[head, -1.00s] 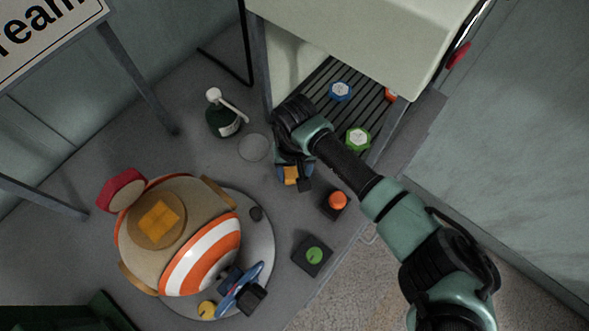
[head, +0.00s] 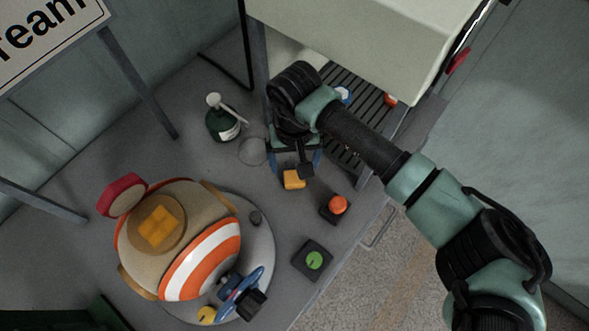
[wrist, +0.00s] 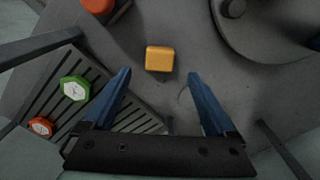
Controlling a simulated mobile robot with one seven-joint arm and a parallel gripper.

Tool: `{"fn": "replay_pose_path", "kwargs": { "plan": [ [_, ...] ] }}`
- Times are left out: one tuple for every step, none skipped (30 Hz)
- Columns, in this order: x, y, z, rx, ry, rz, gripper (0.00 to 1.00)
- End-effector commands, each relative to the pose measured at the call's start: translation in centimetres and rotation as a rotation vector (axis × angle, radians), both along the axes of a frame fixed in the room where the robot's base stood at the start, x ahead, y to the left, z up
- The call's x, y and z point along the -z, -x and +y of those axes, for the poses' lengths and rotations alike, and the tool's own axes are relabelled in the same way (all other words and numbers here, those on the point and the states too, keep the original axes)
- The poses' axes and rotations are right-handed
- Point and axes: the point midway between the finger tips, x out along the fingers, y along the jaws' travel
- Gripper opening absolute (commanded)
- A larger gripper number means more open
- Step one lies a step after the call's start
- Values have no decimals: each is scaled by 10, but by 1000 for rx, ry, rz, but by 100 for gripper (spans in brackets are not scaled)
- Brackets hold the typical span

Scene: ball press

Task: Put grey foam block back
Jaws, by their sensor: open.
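A small yellow-orange block (head: 293,180) lies on the grey table, and I see no block that is clearly grey. My gripper (head: 295,163) is open above and just behind it. In the wrist view, the block (wrist: 160,59) shows beyond the gap between the two blue fingers (wrist: 159,76), apart from both, with nothing between them. The arm covers part of the slatted rack in the head view.
A slatted rack (wrist: 116,106) bears green (wrist: 75,88) and orange-red (wrist: 40,127) pieces. An orange button (head: 338,204) and a green button (head: 314,260) stand nearby. The striped ball (head: 200,262) sits on a round plate at left; a green bottle (head: 221,124) stands behind.

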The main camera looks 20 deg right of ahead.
Motion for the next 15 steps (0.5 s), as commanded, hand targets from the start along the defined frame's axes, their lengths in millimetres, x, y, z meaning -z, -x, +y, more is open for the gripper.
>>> {"fn": "replay_pose_path", "kwargs": {
  "plan": [
    [-10,-1,-1,-3,5,-3,91],
    [-15,0,-1,-2,3,-1,91],
    [-22,0,-1,-2,4,-2,91],
    [-26,0,-1,-2,2,-2,91],
    [-29,0,-1,-1,2,-1,91],
    [-34,0,-1,0,2,-2,91],
    [-36,0,0,0,1,-1,91],
    [-38,0,0,0,0,0,91],
    [-40,0,0,0,0,0,91],
    [-41,0,0,0,1,0,91],
    [-42,0,0,0,1,1,91],
    [-43,0,0,0,1,1,91],
    [-43,0,0,0,1,1,91],
    [-43,1,0,0,1,1,91],
    [-43,1,0,0,1,1,91]
  ]
}}
